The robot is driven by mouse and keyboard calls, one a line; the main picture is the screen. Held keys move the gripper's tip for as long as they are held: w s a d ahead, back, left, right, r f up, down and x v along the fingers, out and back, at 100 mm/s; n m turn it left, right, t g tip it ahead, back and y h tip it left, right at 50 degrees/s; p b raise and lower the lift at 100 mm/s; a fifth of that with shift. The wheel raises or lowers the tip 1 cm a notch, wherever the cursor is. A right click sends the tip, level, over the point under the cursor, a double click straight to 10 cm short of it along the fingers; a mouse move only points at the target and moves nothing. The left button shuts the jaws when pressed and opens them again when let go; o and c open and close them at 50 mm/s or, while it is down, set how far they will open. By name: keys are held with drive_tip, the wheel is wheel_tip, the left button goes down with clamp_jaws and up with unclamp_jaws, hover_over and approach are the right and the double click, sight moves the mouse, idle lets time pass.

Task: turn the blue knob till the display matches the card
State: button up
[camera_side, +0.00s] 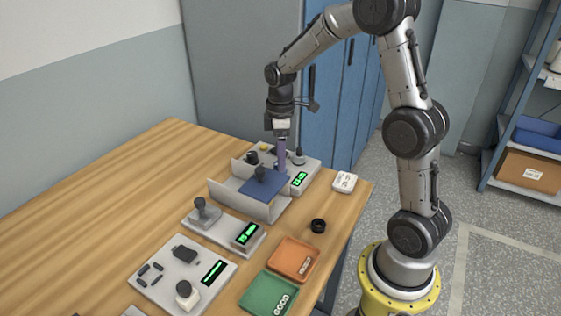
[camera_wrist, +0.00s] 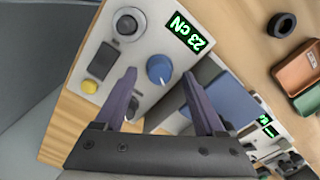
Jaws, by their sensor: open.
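The blue knob (camera_wrist: 160,68) stands on a light grey panel (camera_wrist: 98,62) in the wrist view, with a pale pointer mark on it. In the side view my gripper (camera_side: 282,164) hangs over the panel and the knob cannot be made out. A white card (camera_side: 344,182) lies right of the panel; its writing is too small to read surely.
A grey-walled holder with a blue plate (camera_side: 264,187) stands close beside the panel. The panel also has a yellow button (camera_wrist: 90,87) and a dark round post (camera_wrist: 127,24). A black ring (camera_side: 318,226), an orange tray (camera_side: 275,262) and a green tray (camera_side: 250,292) lie nearer the front.

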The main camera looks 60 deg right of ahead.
drive_tip(key=shift+f, duration=1.15)
clamp_jaws()
